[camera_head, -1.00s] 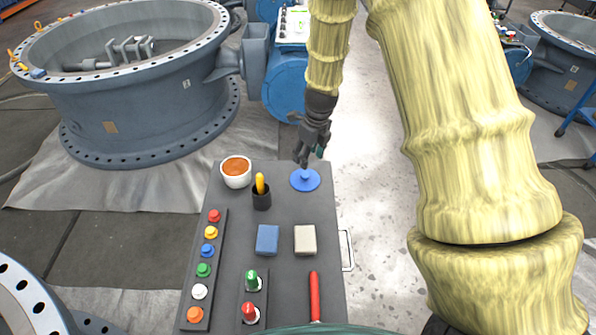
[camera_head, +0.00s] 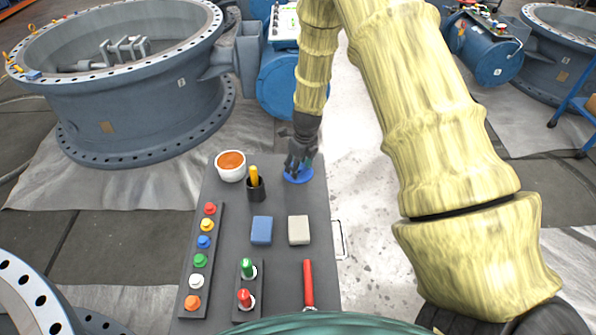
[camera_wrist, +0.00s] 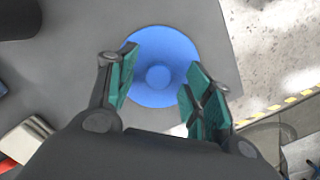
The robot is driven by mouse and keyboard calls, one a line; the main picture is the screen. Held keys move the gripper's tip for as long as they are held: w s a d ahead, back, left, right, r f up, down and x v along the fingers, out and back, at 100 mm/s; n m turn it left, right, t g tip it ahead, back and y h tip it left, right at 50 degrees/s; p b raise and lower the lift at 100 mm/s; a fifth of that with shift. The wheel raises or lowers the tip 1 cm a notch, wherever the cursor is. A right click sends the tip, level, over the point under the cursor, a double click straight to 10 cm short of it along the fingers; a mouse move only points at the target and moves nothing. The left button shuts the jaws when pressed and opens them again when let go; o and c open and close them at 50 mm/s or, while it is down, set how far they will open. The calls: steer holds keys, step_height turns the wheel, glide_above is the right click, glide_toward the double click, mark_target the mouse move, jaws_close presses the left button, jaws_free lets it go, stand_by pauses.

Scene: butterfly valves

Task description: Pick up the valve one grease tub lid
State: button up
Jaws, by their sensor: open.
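The blue round grease tub lid (camera_head: 304,177) lies flat on the grey tray (camera_head: 222,205) near its far right corner. It also shows in the wrist view (camera_wrist: 160,50), where its raised round knob (camera_wrist: 158,77) faces up. My gripper (camera_head: 297,168) is over the lid in the head view and hides part of it. In the wrist view my gripper (camera_wrist: 158,92) is open, with one teal-padded finger to each side of the knob. Nothing is between the fingers except the knob seen below; contact cannot be told.
A white tub of orange grease (camera_head: 231,166) and a black cup with a yellow-handled tool (camera_head: 255,185) stand left of the lid. A blue block (camera_head: 262,230), a pale block (camera_head: 299,230), a red-handled tool (camera_head: 308,285) and coloured knobs (camera_head: 204,241) sit nearer.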

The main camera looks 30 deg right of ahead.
steer(key=shift+f, duration=0.2)
steer(key=shift+s+r, duration=0.1)
steer(key=shift+c, duration=1)
steer(key=c, duration=0.7)
